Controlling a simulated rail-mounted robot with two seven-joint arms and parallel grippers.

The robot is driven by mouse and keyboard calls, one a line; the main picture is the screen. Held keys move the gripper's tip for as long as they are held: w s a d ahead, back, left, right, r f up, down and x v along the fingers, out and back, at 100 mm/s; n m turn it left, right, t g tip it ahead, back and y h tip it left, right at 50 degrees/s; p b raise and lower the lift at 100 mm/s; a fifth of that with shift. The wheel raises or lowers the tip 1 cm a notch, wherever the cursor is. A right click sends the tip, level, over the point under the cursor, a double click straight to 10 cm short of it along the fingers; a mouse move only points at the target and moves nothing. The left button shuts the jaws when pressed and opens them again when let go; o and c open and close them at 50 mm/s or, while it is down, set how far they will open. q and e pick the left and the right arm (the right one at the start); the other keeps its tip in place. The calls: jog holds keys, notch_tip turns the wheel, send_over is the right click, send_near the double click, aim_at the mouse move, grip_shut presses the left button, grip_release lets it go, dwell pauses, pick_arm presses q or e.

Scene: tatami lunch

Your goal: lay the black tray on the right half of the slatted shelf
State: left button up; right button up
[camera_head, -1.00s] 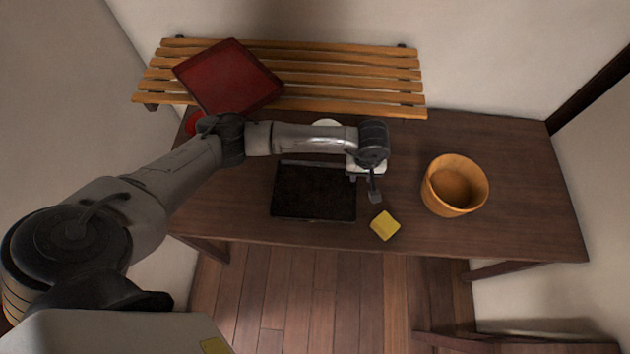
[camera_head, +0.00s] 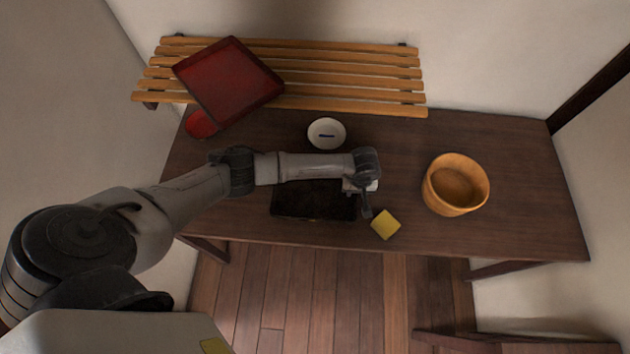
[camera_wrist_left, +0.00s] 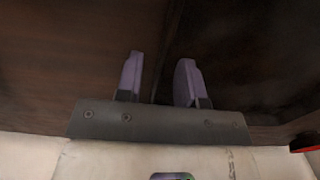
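The black tray (camera_head: 310,203) lies flat on the table, its back part hidden behind my left arm. My left gripper (camera_head: 366,211) is at the tray's right edge, pointing down. In the left wrist view its two fingers (camera_wrist_left: 160,80) are apart with nothing clamped between them; the tray's dark edge runs between them, with the tray (camera_wrist_left: 250,55) on the right side. I cannot tell how far above the edge the fingertips are. The slatted shelf (camera_head: 350,78) is at the back wall; its right half is empty. My right gripper is not in view.
A red tray (camera_head: 228,80) lies on the shelf's left half. A red round item (camera_head: 201,124) is below it. A white bowl (camera_head: 326,133) stands behind my arm. A yellow block (camera_head: 385,224) is close to the gripper, and a wooden tub (camera_head: 456,186) stands to the right.

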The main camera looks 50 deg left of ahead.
pick_arm(q)
jog(key=shift+f, duration=0.25)
grip_shut()
dwell(0.3)
